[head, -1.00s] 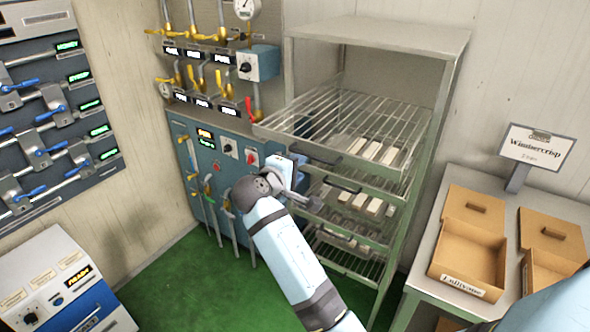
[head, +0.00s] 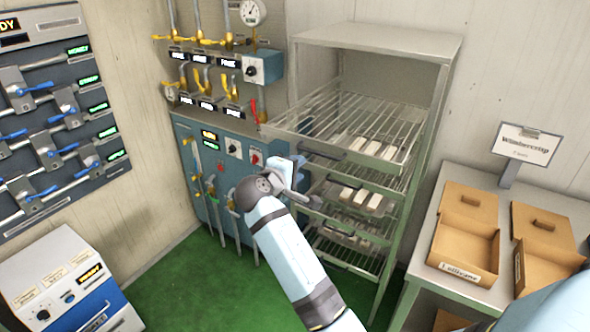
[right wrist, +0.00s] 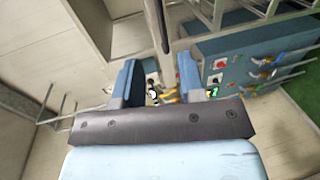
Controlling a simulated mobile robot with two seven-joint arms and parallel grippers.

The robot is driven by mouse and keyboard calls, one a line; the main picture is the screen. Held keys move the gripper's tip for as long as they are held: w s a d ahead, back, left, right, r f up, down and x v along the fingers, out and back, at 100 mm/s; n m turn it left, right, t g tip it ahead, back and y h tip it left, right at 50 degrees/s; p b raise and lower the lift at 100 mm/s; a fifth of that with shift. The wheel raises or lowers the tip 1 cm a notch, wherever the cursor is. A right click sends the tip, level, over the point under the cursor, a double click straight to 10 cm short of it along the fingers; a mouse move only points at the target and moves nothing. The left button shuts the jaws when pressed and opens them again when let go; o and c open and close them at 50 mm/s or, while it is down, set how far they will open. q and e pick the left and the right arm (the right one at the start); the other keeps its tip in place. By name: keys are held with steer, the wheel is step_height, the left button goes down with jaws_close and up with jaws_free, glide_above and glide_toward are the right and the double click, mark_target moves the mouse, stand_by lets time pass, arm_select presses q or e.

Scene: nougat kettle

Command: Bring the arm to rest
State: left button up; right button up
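My right arm (head: 283,250) reaches up from the bottom of the head view. Its gripper (head: 292,170) is in front of the left edge of a metal rack, near the blue control cabinet. In the right wrist view the two blue fingers of my right gripper (right wrist: 159,80) stand apart, with nothing held between them. The cabinet's knobs and taps show beyond the gap. My left gripper is not in view.
The metal rack (head: 440,115) has wire shelves with pale bars, and its upper shelf sticks out. The blue cabinet (head: 225,160) stands left of it. A table (head: 420,262) with cardboard boxes (head: 462,246) is at right. Green floor (head: 190,285) is open at lower left.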

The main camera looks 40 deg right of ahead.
stand_by(0.4)
steer(key=s+a+f+n+t+y, duration=0.1)
steer(key=s+a+f+y, duration=0.15)
steer(key=f, duration=0.45)
steer(key=s+a+f+n+t+y, duration=0.1)
steer(key=s+a+f+t+y, duration=0.15)
steer(key=f, duration=0.45)
steer(key=s+a+f+n+t+y, duration=0.1)
steer(key=s+a+f+y, duration=0.15)
steer(key=f, duration=0.45)
steer(key=s+a+f+m+y, duration=0.1)
steer(key=s+a+f+y, duration=0.2)
steer(key=s, duration=0.4)
steer(key=s+a+f+m+y, duration=0.2)
steer(key=s+a+f+y, duration=0.1)
steer(key=s, duration=0.4)
steer(key=s+a+f+m+y, duration=0.2)
steer(key=s+a+f+y, duration=0.1)
steer(key=s, duration=0.4)
steer(key=shift+s+a+f+y, duration=0.3)
steer(key=shift+a+f+y, duration=0.05)
steer(key=shift+a+f, duration=0.4)
steer(key=shift+d, duration=0.1)
